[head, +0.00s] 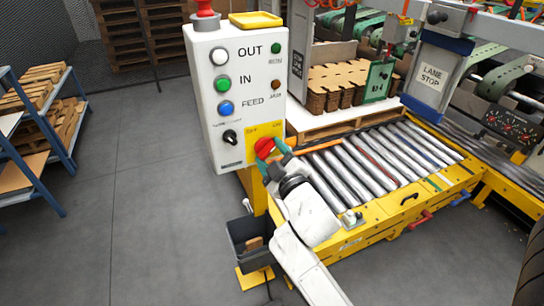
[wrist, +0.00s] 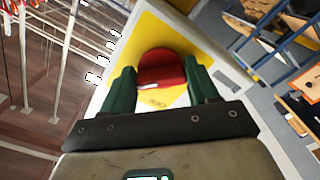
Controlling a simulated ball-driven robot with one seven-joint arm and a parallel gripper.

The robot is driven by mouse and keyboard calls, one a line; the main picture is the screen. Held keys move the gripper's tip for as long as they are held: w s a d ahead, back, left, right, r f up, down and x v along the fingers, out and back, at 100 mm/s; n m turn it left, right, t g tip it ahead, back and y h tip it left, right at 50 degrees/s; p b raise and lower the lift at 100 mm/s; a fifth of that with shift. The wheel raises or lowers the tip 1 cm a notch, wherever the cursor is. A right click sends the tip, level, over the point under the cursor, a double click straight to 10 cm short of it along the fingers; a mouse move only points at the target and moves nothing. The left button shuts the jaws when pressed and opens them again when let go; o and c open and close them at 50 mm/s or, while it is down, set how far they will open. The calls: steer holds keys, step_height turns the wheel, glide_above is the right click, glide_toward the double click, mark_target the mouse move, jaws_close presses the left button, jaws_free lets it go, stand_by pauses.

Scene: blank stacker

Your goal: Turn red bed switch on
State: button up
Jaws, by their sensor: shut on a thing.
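The red bed switch (head: 264,147) is a round red rotary knob on a yellow plate at the lower right of the white control box (head: 212,104). In the wrist view the red knob (wrist: 161,68) sits between two green fingers, with the yellow plate (wrist: 150,40) behind it. My gripper (head: 268,158) is at the knob, its green fingers on either side, shut on it. The fingers hide part of the knob's sides, and I cannot read its position from the markings.
The box also carries OUT, IN and FEED buttons, a black selector (head: 230,137) and a red stop button (head: 205,8). A roller conveyor (head: 390,150) with a yellow frame lies right of it. A dark bin (head: 250,240) hangs below. Grey floor (head: 140,200) at left is clear.

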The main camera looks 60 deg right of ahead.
steer(key=shift+f, duration=0.15)
steer(key=o, duration=1.1)
steer(key=shift+c, duration=0.2)
steer(key=b+v, duration=0.2)
steer(key=v, duration=0.9)
steer(key=shift+w, duration=0.1)
